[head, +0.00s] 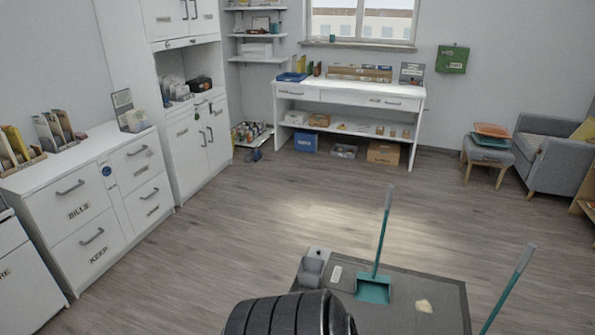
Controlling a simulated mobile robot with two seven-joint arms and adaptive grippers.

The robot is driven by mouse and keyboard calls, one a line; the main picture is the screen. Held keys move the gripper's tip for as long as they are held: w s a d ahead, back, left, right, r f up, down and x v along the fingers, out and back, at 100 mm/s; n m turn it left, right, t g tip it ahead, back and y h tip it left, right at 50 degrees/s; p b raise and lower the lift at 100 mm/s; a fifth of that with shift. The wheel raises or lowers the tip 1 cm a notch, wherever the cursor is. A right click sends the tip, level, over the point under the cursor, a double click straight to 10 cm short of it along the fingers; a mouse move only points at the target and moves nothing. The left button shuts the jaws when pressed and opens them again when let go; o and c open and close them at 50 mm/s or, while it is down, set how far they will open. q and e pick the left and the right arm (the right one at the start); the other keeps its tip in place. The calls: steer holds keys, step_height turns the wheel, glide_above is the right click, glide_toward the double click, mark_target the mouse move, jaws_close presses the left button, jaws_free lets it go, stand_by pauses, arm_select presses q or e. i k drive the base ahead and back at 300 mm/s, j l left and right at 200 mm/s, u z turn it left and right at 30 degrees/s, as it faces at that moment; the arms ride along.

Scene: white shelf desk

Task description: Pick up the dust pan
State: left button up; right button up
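The teal dust pan (373,289) stands on a dark grey mat (448,290) in the lower middle of the head view. Its long teal handle (383,232) rises almost upright, with a grey grip at the top. A second teal pole with a grey grip (525,257) leans at the right; its lower end is cut off by the picture edge. Neither of my grippers shows in the head view. Nothing is seen touching the dust pan.
A small pale scrap (424,306) lies on the mat right of the dust pan. The wooden floor (230,235) beyond is clear. White drawers (90,215) line the left, a white shelf desk (350,95) stands at the back, and a grey armchair (560,160) stands right.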

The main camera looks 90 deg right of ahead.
mark_target(373, 288)
steer(key=z, duration=3.45)
steer(key=i+z, duration=0.1)
steer(key=i, duration=0.4)
steer(key=i+j+z, duration=0.15)
steer(key=i, duration=0.3)
steer(key=i+j+z, duration=0.1)
steer(key=i, duration=0.4)
steer(key=j, duration=0.1)
